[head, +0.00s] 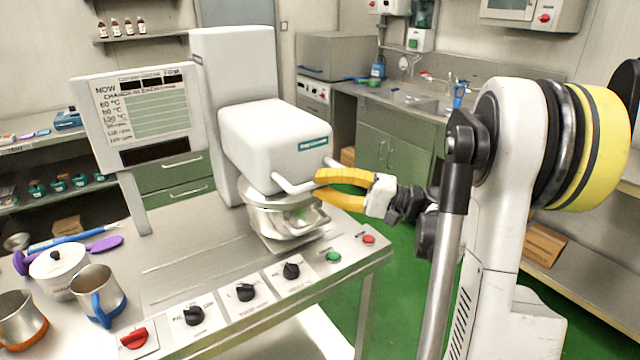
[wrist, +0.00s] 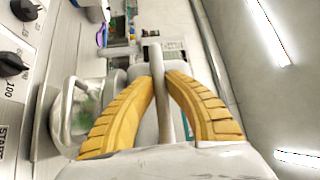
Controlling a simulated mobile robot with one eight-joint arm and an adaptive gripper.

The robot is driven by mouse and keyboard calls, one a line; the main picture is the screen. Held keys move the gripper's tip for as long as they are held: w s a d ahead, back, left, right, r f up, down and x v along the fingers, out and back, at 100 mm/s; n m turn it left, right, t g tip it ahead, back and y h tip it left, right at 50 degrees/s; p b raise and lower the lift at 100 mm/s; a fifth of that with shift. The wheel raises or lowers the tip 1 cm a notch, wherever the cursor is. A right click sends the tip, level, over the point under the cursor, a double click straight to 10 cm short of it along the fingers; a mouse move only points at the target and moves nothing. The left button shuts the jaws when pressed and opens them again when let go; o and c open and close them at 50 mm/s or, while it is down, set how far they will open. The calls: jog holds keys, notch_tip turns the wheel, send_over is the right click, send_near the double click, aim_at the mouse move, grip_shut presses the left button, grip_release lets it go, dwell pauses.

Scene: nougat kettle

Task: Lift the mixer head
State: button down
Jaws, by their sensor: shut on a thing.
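The white mixer head (head: 268,140) sits low over the steel bowl (head: 285,217) on the steel worktop. A pale bar handle (head: 293,185) runs across the front of the head. My gripper (head: 322,178) has yellow fingers and reaches the handle from the right. In the wrist view the handle (wrist: 159,90) passes between the two yellow finger pads, and my gripper (wrist: 161,85) is shut on it. The bowl (wrist: 80,115) shows at the left there, with something green seen through or in it. The fingers hide part of the handle.
A control panel screen (head: 137,115) stands left of the mixer. Knobs (head: 246,291), a green button (head: 333,256) and a red button (head: 369,239) line the worktop's front edge. Steel mugs (head: 97,290) and a white pot (head: 58,270) stand at the left. Green floor lies right of the worktop.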

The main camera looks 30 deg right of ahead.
notch_tip(320, 180, up, 16)
jog(key=p, duration=1)
jog(key=shift+r, duration=0.2)
jog(key=c, duration=1.4)
grip_release()
jog(key=shift+w, duration=0.1)
jog(key=v, duration=1.2)
jog(key=shift+a+f, duration=0.1)
jog(key=shift+f, duration=0.05)
